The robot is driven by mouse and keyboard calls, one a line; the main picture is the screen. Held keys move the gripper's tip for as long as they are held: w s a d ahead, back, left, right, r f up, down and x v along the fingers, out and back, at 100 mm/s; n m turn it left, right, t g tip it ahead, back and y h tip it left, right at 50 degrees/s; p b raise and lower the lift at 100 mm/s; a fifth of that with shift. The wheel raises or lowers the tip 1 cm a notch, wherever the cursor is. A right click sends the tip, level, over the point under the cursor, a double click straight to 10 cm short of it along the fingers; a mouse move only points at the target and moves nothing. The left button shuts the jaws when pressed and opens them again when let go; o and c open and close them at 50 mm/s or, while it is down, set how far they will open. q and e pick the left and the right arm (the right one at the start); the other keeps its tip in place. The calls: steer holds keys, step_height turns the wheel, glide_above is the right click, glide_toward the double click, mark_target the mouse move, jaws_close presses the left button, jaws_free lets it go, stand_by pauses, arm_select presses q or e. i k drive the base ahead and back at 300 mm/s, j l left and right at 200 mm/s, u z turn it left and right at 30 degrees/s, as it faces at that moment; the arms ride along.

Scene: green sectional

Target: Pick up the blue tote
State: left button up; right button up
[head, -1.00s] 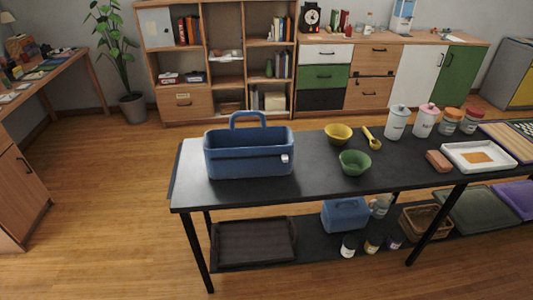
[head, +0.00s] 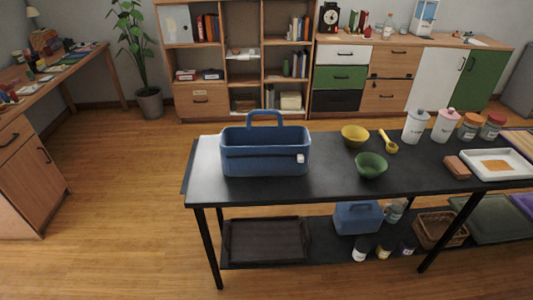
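The blue tote (head: 265,160) stands upright near the left end of the black table (head: 330,181) in the head view. It is an open box with an arched handle (head: 265,115) across its top and a small white tag on its front right. What lies inside it is mostly hidden by the front wall. Neither of my grippers shows in the head view.
To the tote's right are a yellow bowl (head: 355,136), a green bowl (head: 371,166) and a yellow scoop (head: 388,142). Canisters (head: 415,127) and a white tray (head: 497,168) stand farther right. A lower shelf holds a dark tray (head: 265,241) and a blue box (head: 357,218). Floor at left is clear.

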mark_target(248, 150)
steer(key=i+l, duration=0.1)
steer(key=i, duration=0.5)
steer(key=i+u, duration=0.1)
steer(key=i, duration=0.5)
